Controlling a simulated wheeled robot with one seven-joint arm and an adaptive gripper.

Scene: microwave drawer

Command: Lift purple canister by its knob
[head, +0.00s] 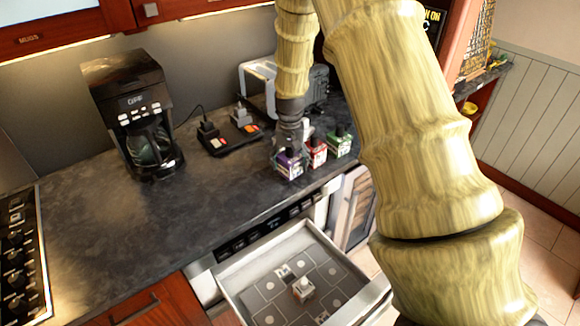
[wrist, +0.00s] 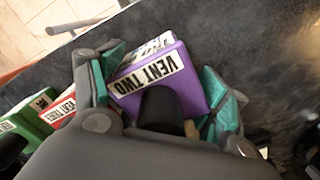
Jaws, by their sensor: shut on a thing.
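The purple canister (head: 289,167) stands at the front edge of the dark counter in the head view. In the wrist view the purple canister (wrist: 185,82) shows a white label reading "VENT TWO" and a black knob (wrist: 161,106). My gripper (head: 290,146) is above and around it, pointing down. In the wrist view my gripper (wrist: 165,88) has teal-padded fingers on both sides of the canister, shut on it. The exact contact, on knob or body, is partly hidden by the gripper.
A red canister (head: 316,151) and a green canister (head: 340,141) stand close on the right. An open drawer (head: 243,298) below holds a small white-and-red item (head: 303,288). A coffee maker (head: 137,120) and a black tray (head: 230,138) stand behind; counter left is clear.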

